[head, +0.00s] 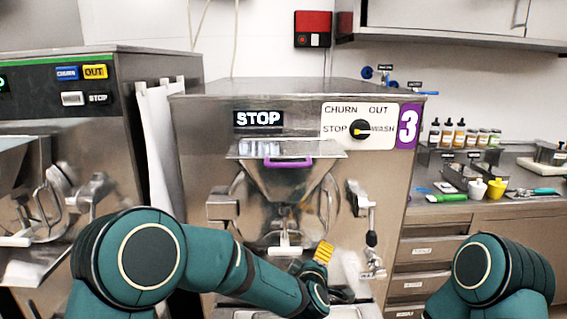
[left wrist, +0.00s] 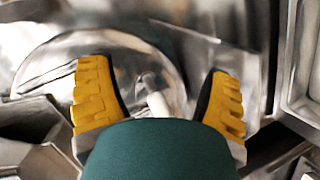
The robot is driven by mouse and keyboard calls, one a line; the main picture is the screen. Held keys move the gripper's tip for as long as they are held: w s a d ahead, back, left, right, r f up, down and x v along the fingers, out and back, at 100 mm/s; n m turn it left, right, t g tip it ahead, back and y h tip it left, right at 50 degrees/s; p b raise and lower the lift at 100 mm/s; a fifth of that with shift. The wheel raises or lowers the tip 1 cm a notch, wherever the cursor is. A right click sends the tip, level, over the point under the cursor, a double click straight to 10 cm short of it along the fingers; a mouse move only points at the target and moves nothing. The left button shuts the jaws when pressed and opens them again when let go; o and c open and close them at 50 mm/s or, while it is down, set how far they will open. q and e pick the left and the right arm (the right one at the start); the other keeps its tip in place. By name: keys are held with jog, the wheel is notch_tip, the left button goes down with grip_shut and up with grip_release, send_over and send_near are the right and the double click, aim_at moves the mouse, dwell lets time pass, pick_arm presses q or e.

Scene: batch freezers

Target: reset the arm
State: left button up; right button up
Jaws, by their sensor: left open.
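My left arm (head: 245,272) reaches in from the left, low across the front of the freezer marked 3 (head: 210,130). My left gripper (head: 322,252) has yellow fingers and is just right of the white-handled part (head: 286,245) under the hopper. In the left wrist view my left gripper (left wrist: 157,70) is open, its two yellow fingers wide apart with nothing held between them. Behind the fingers are a round shiny metal surface and a white handle (left wrist: 158,103); I cannot tell if anything touches. My right arm (head: 500,270) shows at the lower right; its gripper is out of view.
The freezer's metal hopper (head: 285,185) with a purple handle (head: 288,163) is above my left gripper. A metal lever (head: 372,238) hangs to its right. Another freezer (head: 60,130) stands at the left. A counter (head: 530,207) with bottles and cups is at the right.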

pick_arm(q)
jog(key=s+a+f+m+g, duration=0.1)
jog(key=s+a+f+g, duration=0.1)
jog(key=f, duration=0.4)
jog(key=s+a+f+m+g, duration=0.2)
jog(key=s+a+f, duration=0.3)
jog(key=f, duration=0.1)
jog(key=s+a+f+m+g, duration=0.2)
jog(key=s+a+f, duration=0.1)
jog(key=f, duration=0.3)
jog(key=shift+s+a+f, duration=0.25)
jog(key=shift+s+a, duration=0.1)
jog(key=shift+a, duration=0.15)
jog(key=s+a+f+m+g, duration=0.2)
jog(key=s+a+f+g, duration=0.1)
jog(key=s, duration=0.6)
jog(key=s+a+f+m+g, duration=0.2)
jog(key=s+a+f+g, duration=0.1)
jog(key=s, duration=0.6)
notch_tip(320, 180, down, 3)
jog(key=shift+s+a+r+h, duration=0.2)
jog(key=shift+a+h, duration=0.2)
jog(key=shift+a, duration=0.15)
